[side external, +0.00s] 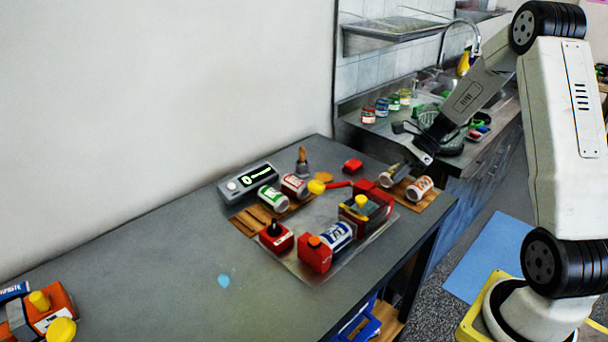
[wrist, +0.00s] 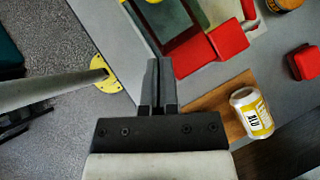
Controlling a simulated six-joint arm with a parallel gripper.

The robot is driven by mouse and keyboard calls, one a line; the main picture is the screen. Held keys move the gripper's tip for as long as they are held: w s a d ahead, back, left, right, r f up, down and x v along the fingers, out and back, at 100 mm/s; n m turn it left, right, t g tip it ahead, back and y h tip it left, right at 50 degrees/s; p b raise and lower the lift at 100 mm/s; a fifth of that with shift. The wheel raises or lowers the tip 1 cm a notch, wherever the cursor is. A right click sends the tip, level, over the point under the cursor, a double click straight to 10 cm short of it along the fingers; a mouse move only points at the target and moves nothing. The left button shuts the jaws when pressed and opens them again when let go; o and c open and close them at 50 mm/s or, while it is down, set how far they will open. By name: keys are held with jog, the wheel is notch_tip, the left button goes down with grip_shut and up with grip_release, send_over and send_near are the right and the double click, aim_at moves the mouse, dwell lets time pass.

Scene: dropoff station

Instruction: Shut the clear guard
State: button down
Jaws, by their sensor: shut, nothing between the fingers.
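I cannot make out the clear guard for certain. My gripper (side external: 396,173) is at the table's right end, beside the red blocks and cans. In the wrist view my gripper (wrist: 158,68) has its fingers together, empty, close to the plate's edge.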

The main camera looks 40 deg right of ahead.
aim_at(373, 204)
jog(key=a+f, duration=0.1)
jog(key=w+a+f, duration=0.1)
jog(key=a, duration=0.1)
jog(key=w+a+f, duration=0.1)
jog(key=shift+w+a+f, duration=0.1)
jog(key=shift+a, duration=0.05)
jog(key=shift+w+a+f, duration=0.1)
jog(key=shift+w+a, duration=0.2)
jog(key=shift+a, duration=0.35)
jog(key=a, duration=1.2)
